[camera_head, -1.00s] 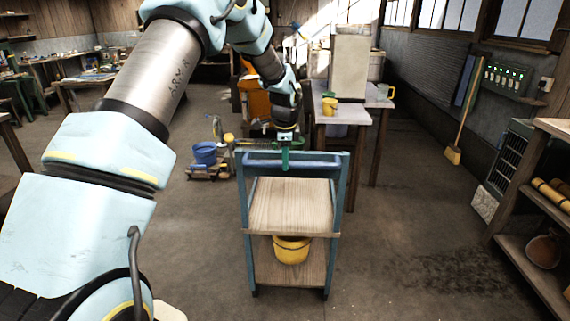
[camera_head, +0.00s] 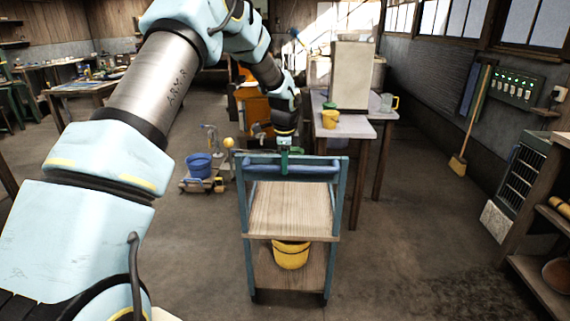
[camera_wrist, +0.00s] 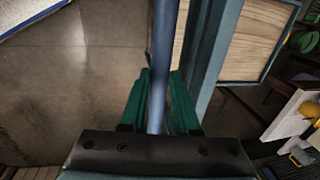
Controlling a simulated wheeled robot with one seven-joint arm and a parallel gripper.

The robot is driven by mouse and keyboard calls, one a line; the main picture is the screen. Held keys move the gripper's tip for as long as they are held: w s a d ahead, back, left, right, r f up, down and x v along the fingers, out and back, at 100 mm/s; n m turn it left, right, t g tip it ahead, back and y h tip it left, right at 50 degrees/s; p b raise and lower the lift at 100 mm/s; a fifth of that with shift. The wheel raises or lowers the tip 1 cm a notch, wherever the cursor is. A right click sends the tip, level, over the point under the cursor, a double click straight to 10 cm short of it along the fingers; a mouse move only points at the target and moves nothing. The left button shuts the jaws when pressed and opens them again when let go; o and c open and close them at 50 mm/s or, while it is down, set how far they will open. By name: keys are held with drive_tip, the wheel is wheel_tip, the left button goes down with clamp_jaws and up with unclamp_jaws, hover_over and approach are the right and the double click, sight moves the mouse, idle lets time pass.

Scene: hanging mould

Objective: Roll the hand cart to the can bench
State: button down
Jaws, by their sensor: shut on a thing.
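The hand cart (camera_head: 292,210) stands upright in front of me in the head view, with a blue frame and two wooden shelves. A yellow bucket (camera_head: 291,255) sits on its lower shelf. My gripper (camera_head: 285,158) is shut on the cart's blue handle bar at the top. In the wrist view the green fingers of my gripper (camera_wrist: 161,105) lie on both sides of the blue handle bar (camera_wrist: 163,60). A pale-topped table (camera_head: 345,122) stands just behind and right of the cart, with a yellow cup (camera_head: 330,119) on it. I cannot tell whether this table is the can bench.
A shelf unit (camera_head: 545,235) stands at the right, and a broom (camera_head: 470,125) leans on the right wall. The floor between cart and shelf unit is clear.

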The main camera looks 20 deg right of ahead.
drive_tip(key=shift+w+d+r, duration=0.1)
drive_tip(key=shift+w+r, duration=0.05)
drive_tip(key=shift+w, duration=0.1)
drive_tip(key=c, duration=0.9)
unclamp_jaws()
drive_tip(key=shift+w, duration=0.1)
drive_tip(key=shift+o, duration=1.2)
wheel_tip(320, 180, up, 10)
drive_tip(key=s+b, duration=0.2)
drive_tip(key=shift+a+r, duration=0.2)
drive_tip(key=shift+a, duration=0.25)
drive_tip(key=shift+s, duration=0.1)
